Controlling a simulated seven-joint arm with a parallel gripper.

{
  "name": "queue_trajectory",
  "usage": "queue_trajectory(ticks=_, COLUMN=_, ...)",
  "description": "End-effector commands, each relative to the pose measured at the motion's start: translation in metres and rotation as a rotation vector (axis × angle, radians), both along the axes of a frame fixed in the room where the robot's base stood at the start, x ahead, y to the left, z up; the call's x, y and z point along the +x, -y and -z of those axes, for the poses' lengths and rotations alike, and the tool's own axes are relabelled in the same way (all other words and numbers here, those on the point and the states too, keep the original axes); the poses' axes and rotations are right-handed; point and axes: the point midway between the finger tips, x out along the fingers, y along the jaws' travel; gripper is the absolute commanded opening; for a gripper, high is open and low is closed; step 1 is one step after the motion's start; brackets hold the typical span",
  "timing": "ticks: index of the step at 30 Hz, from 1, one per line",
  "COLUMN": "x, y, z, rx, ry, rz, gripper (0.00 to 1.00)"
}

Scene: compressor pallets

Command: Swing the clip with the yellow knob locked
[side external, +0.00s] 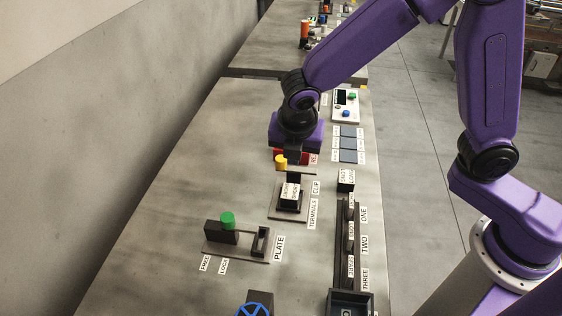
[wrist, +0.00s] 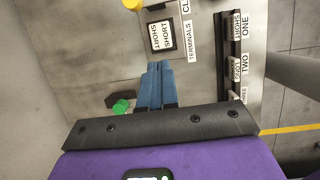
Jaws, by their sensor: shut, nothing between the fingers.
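The yellow knob (side external: 281,161) of the clip stands at the far side of the terminals block in the side view. It also shows at the top edge of the wrist view (wrist: 132,4), partly cut off. A dark bar (side external: 300,173) lies beside the knob, near the block with the SHORT label (side external: 289,193). My gripper (side external: 292,154) is shut and empty, close to the knob in the side view; I cannot tell whether they touch. Its blue fingers are together in the wrist view (wrist: 159,66), pointing toward the terminals block.
The green-knobbed plate latch (side external: 228,220) stands nearer the camera. A dark rail (side external: 344,245) with labels ONE, TWO and THREE runs along the right. A blue wheel (side external: 255,309) is at the bottom. The table's left side is clear.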

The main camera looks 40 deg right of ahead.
Motion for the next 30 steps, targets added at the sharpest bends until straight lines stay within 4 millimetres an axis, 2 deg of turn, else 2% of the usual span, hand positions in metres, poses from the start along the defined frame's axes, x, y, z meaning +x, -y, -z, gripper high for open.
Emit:
queue_trajectory(ticks=3, x=0.013, y=-0.009, z=0.008, rx=-0.041, ry=-0.005, rz=-0.084, gripper=0.0)
queue_trajectory(ticks=9, x=0.024, y=-0.016, z=0.013, rx=-0.076, ry=-0.01, rz=-0.158, gripper=0.0)
queue_trajectory(ticks=23, x=0.025, y=-0.016, z=0.016, rx=-0.08, ry=-0.01, rz=-0.168, gripper=0.0)
queue_trajectory(ticks=30, x=0.033, y=-0.009, z=0.043, rx=-0.083, ry=-0.014, rz=-0.167, gripper=0.0)
